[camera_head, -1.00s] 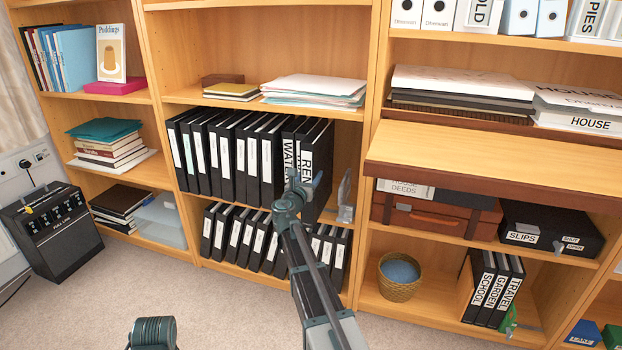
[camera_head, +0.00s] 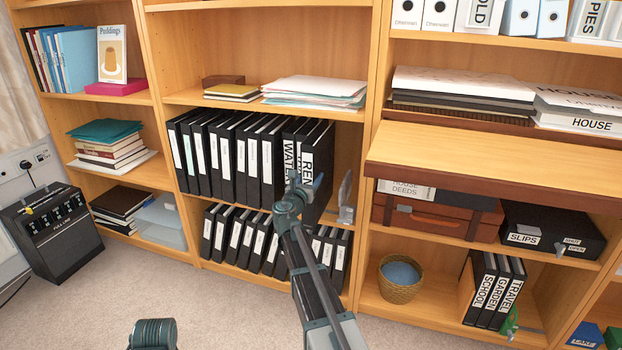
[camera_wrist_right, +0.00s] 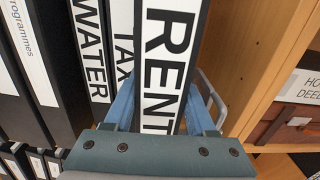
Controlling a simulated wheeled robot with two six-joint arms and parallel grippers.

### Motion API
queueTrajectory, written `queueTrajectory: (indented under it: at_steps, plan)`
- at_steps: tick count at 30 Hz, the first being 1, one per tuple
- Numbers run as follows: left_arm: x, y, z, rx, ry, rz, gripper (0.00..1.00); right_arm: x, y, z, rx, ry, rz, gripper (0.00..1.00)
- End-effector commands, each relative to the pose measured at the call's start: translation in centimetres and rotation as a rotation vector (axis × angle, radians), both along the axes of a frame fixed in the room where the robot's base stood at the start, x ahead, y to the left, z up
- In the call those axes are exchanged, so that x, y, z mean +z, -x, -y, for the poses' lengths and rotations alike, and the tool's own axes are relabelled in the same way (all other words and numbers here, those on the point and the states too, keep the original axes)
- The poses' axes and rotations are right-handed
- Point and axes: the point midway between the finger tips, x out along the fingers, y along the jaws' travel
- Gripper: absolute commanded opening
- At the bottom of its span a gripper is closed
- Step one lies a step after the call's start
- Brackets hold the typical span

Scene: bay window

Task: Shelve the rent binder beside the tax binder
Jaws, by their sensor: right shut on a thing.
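The black rent binder (camera_head: 318,165) stands upright at the right end of the binder row on the middle shelf, its front standing out past its neighbours. My right gripper (camera_head: 306,188) is shut on its spine; the blue fingers lie either side of the RENT label (camera_wrist_right: 165,65) in the right wrist view. The tax binder (camera_wrist_right: 122,45) is just left of it, set further back, and mostly hidden in the head view. The water binder (camera_wrist_right: 90,50) is left of that. My left gripper is out of view.
A metal bookend (camera_head: 345,200) stands just right of the rent binder, with the wooden upright (camera_head: 366,150) beyond. More black binders (camera_head: 228,155) fill the shelf to the left. Smaller binders (camera_head: 250,240) stand on the shelf below. Papers (camera_head: 315,90) lie on the shelf above.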

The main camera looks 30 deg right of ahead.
Motion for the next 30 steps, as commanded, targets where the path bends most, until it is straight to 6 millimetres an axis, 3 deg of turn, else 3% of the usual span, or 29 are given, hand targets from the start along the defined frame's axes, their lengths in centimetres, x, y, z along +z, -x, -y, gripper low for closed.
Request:
queueTrajectory:
  at_steps: [21,22,27,30]
  plan:
    - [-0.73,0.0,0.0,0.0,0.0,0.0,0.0,-0.69,0.0,-0.01,0.0,0.003,-0.001,0.0]
    - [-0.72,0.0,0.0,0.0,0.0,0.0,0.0,-0.68,0.0,-0.01,0.0,0.003,-0.001,0.58]
    - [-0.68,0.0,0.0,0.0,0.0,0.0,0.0,-0.66,0.0,0.0,0.0,0.002,-0.001,0.88]
    - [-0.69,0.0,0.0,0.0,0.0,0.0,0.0,-0.68,0.0,0.0,0.0,0.001,0.0,0.91]
